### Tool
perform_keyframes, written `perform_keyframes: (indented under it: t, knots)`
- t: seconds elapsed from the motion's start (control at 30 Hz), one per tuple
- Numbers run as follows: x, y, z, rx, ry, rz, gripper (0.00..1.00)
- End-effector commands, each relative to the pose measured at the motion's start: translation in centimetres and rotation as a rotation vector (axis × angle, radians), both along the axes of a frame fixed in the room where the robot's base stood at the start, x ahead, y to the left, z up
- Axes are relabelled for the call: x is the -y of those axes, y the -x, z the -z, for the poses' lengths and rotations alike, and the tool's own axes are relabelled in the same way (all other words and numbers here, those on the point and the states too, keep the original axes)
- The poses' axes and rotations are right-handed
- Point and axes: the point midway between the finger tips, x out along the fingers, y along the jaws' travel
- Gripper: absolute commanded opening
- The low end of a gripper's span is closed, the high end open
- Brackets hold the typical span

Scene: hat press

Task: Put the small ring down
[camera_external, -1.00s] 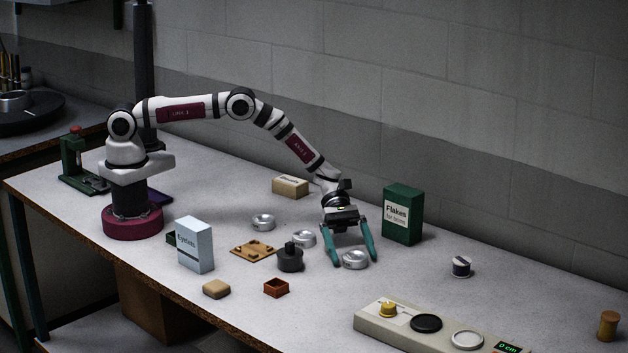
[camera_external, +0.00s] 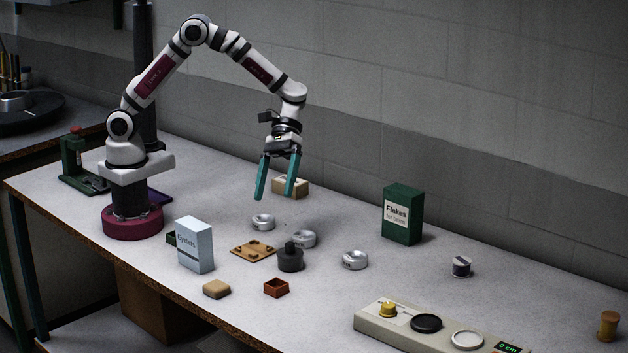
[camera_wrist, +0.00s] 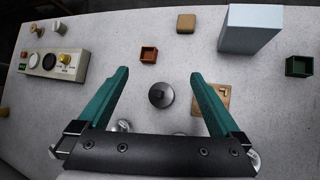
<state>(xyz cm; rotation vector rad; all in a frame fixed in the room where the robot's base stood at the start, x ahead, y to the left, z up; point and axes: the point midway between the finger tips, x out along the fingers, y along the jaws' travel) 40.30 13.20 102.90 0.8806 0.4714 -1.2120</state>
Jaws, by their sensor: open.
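My gripper (camera_external: 275,197) is open and empty, raised well above the table; its teal fingers also show in the wrist view (camera_wrist: 160,75). Three silver rings lie flat on the table in the external view: a right ring (camera_external: 355,260), a middle ring (camera_external: 304,239) and a left ring (camera_external: 263,222). I cannot tell for sure which is the small ring. The right ring stands apart from the others, with nothing touching it. The middle ring is close to a dark knobbed weight (camera_external: 290,258). In the wrist view my gripper hides most of the rings.
A wooden plate (camera_external: 252,251), a red-brown tray (camera_external: 276,288), a tan block (camera_external: 216,289) and a pale box (camera_external: 195,245) stand left and front. A green box (camera_external: 403,214) stands at the back right. A control panel (camera_external: 380,330) is at the front right.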

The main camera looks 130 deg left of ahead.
Motion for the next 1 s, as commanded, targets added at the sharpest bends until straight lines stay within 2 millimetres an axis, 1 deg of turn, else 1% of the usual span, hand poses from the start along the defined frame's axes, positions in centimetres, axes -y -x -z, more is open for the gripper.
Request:
perform_keyframes:
  t: [0.03,0.07,0.1,0.13,0.17,0.2,0.23,0.3,0.37,0.4,0.5,1.0]
  knots:
    - [4.4,2.8,-2.6,0.042,-0.125,0.245,1.00]
    - [6.6,5.1,-3.7,0.067,-0.204,0.407,1.00]
    - [9.0,8.5,-5.0,0.104,-0.308,0.631,1.00]
    - [10.4,11.2,-5.7,0.132,-0.381,0.799,1.00]
    - [11.3,13.9,-6.2,0.160,-0.452,0.965,1.00]
    - [12.0,17.2,-6.6,0.194,-0.538,1.172,1.00]
    - [12.1,19.4,-6.7,0.216,-0.596,1.318,1.00]
    - [11.7,23.3,-6.6,0.256,-0.706,1.602,1.00]
    - [11.0,25.5,-6.3,0.276,-0.772,1.780,1.00]
    - [10.5,26.4,-6.2,0.284,-0.804,1.866,1.00]
    - [9.9,27.4,-5.9,0.291,-0.843,1.975,1.00]
    - [9.8,27.5,-5.9,0.289,-0.845,1.981,1.00]
